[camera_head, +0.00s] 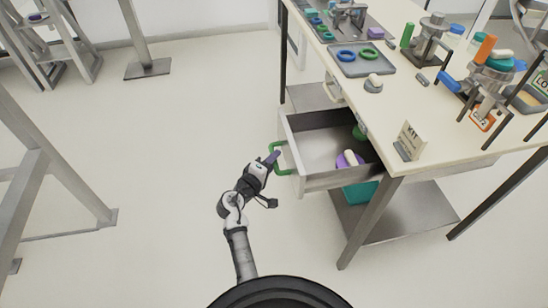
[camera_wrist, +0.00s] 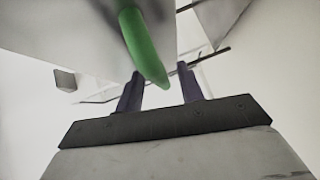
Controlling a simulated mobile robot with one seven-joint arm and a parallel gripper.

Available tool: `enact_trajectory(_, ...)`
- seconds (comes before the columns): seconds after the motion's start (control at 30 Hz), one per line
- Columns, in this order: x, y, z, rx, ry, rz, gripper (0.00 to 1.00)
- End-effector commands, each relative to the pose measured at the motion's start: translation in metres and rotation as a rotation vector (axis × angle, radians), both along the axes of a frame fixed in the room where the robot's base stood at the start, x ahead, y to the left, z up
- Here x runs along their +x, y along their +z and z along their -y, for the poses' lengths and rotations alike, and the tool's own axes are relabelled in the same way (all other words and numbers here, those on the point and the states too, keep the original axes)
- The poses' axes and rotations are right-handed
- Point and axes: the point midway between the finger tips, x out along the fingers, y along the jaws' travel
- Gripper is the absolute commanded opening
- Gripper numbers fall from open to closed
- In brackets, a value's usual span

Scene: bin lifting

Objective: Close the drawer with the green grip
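The drawer (camera_head: 301,146) under the table stands pulled out, with its open top showing a purple item (camera_head: 341,162) and a green item (camera_head: 359,133) inside. Its green grip (camera_head: 280,173) is a bent bar on the drawer's left-facing front. My gripper (camera_head: 274,156) is at the grip's upper end, left of the drawer front. In the wrist view, my gripper's two dark fingers (camera_wrist: 160,90) stand apart, and the green grip (camera_wrist: 143,45) reaches down between them in the picture. Whether it touches a finger, I cannot tell.
The table (camera_head: 385,140) carries trays, rings and a small kit sign (camera_head: 409,141). A lower shelf (camera_head: 400,215) holds a teal box (camera_head: 358,192). A table leg (camera_head: 371,222) stands right of the drawer. The floor (camera_head: 180,130) left of the drawer is clear.

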Motion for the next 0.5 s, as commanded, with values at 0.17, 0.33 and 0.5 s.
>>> enact_trajectory(0.17,0.0079,-0.0012,0.0052,0.0,-0.001,0.0,0.38)
enact_trajectory(0.33,0.0084,-0.0016,0.0052,0.0,0.0,0.0,0.38)
enact_trajectory(0.5,0.0083,-0.0016,0.005,0.0,0.0,0.0,0.26)
